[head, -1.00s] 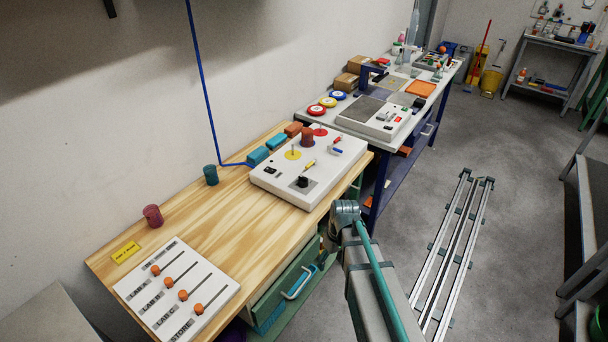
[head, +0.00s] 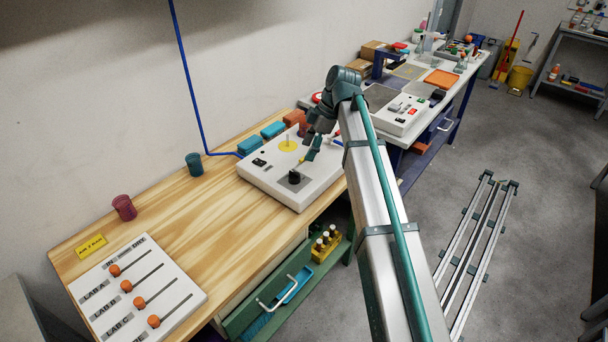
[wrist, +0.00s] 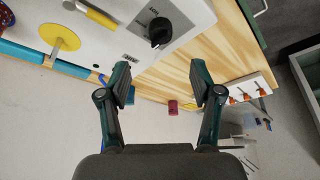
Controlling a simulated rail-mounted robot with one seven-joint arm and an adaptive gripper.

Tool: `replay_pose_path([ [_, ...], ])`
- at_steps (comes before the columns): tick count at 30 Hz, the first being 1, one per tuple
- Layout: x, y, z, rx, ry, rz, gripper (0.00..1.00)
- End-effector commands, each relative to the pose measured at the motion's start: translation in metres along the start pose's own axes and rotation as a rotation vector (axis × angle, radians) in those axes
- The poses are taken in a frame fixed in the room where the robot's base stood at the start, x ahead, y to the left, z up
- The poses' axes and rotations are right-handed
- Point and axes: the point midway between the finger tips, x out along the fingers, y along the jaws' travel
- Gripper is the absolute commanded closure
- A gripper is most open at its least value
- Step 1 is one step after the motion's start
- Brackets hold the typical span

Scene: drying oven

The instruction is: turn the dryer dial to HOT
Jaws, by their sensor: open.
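The black dial (head: 294,177) sits on a grey square near the front corner of the white panel (head: 268,187). In the wrist view the dial (wrist: 159,31) stands above the gap between my fingers. My gripper (head: 312,150) is over the panel, a little above and beyond the dial in the head view. In the wrist view its two fingers (wrist: 160,76) are spread apart with nothing between them, and they are clear of the dial.
A slider board (head: 140,293) lies at the table's near end. The wood between is mostly clear.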

Motion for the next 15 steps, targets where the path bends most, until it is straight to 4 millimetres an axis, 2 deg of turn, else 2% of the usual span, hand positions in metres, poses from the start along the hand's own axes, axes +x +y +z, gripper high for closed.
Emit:
replay_pose_path([
  [5, 0.014, -0.001, -0.001, -0.002, 0.001, -0.002, 0.35],
  [15, 0.069, -0.001, -0.001, 0.0, 0.0, -0.003, 0.35],
])
